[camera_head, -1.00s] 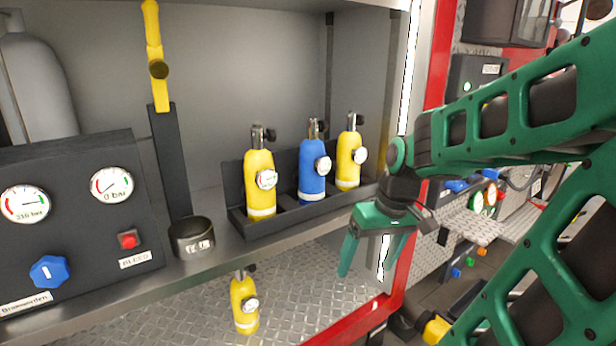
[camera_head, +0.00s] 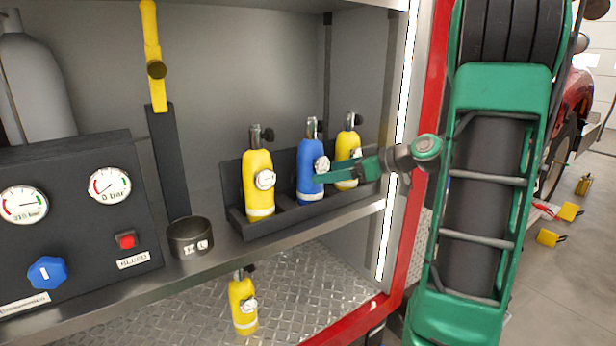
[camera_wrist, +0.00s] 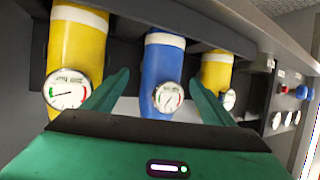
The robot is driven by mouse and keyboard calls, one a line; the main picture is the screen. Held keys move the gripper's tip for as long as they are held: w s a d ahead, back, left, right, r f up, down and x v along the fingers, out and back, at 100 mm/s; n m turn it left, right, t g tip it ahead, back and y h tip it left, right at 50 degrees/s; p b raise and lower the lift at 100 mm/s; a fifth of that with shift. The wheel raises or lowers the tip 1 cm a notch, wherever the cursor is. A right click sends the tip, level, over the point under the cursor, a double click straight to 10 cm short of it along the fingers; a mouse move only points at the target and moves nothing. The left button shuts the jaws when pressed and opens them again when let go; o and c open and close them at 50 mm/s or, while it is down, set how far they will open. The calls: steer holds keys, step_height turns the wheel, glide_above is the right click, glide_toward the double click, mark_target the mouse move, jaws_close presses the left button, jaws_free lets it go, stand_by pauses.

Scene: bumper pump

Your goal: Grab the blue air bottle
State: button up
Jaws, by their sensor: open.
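The blue air bottle (camera_head: 309,172) stands upright in a dark rack on the shelf, between two yellow bottles, with a gauge on its front. My green gripper (camera_head: 335,174) reaches in from the right, just in front of it. In the wrist view my gripper (camera_wrist: 158,92) is open, one finger on each side of the blue bottle (camera_wrist: 163,65) and its gauge. The jaws are not closed on it. Whether a finger touches it cannot be told.
Yellow bottles stand close on the left (camera_head: 258,185) and right (camera_head: 347,160) in the rack (camera_head: 290,219). A black cup (camera_head: 190,240) and gauge panel (camera_head: 75,215) are further left. Another yellow bottle (camera_head: 243,305) stands below the shelf. The red door frame (camera_head: 418,190) is right.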

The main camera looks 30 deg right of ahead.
mark_target(311, 175)
steer(key=x, duration=0.7)
steer(key=shift+w+a+f, duration=0.15)
steer(key=shift+w, duration=0.05)
jaws_close()
